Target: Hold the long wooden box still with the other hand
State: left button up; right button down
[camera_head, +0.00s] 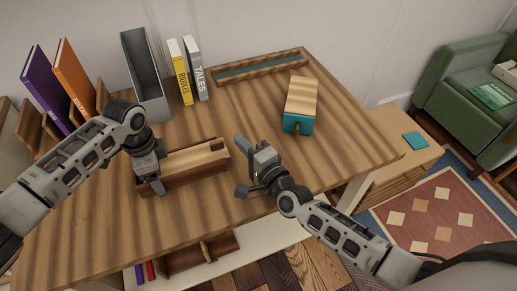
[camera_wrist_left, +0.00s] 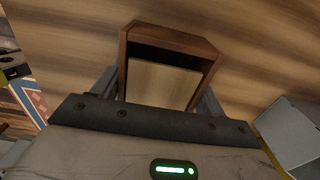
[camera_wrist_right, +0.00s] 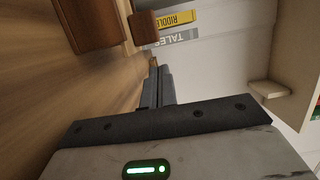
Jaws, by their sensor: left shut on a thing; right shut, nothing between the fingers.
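The long wooden box (camera_head: 185,181) lies on the desk at the left, dark brown with a pale wooden lid (camera_head: 190,158) and a small brown block (camera_head: 217,145) at its right end. My left gripper (camera_head: 153,168) is shut across the box's left end. In the left wrist view the box (camera_wrist_left: 128,55) sits between the fingers, one along each side. My right gripper (camera_head: 241,146) is shut and empty, just right of the box's right end and apart from it. In the right wrist view its fingers (camera_wrist_right: 158,88) are together, with the box (camera_wrist_right: 88,22) at upper left.
A teal box with a wooden top (camera_head: 299,98) stands to the right. A long shallow tray (camera_head: 262,66), yellow and grey books (camera_head: 180,72) and an open grey bin (camera_head: 146,80) stand at the back. Purple and orange books (camera_head: 48,88) are at left. The desk's middle is free.

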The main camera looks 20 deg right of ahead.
aim_at(221, 144)
jog(key=shift+s+a+r, duration=0.1)
jog(key=shift+s+a, duration=0.05)
jog(key=shift+a, duration=0.9)
jog(key=shift+s+a, duration=0.15)
jog(key=shift+a, duration=1)
pick_arm(q)
jog(key=shift+d, duration=0.1)
pick_arm(e)
jog(key=shift+d, duration=0.4)
jog(key=d, duration=0.3)
jog(key=shift+w, duration=0.25)
jog(key=v, duration=1)
jog(key=shift+d, duration=0.2)
